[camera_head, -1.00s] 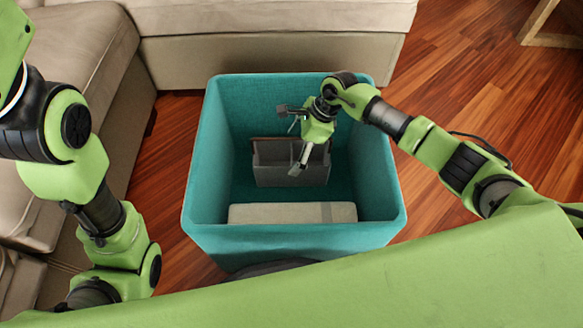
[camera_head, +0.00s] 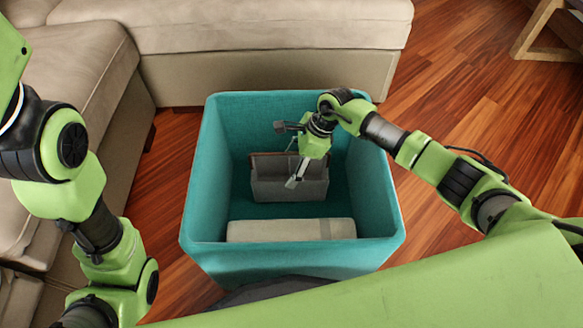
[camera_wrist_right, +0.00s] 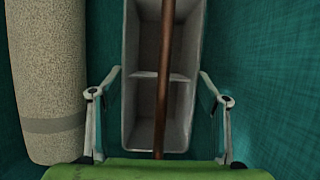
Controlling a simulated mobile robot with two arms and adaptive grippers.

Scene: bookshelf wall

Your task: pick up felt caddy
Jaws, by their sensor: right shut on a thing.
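The felt caddy (camera_head: 270,187) is a grey divided box with a brown bar handle. It stands inside the teal fabric bin (camera_head: 196,170), toward its far side. In the right wrist view the caddy (camera_wrist_right: 183,60) shows from above, with the handle running lengthwise over its compartments. My right gripper (camera_head: 293,167) reaches down into the bin and is shut on the caddy. In the wrist view its fingers (camera_wrist_right: 158,112) lie along the caddy's two long sides. Any gap beneath the caddy cannot be made out. My left gripper is out of view; only its arm shows at left.
A long beige item (camera_head: 275,231) with a grey band lies in the bin's near side, beside the caddy. The bin walls surround my right gripper closely. A beige sofa (camera_head: 270,75) stands behind and left. Wooden floor (camera_head: 450,110) is open to the right.

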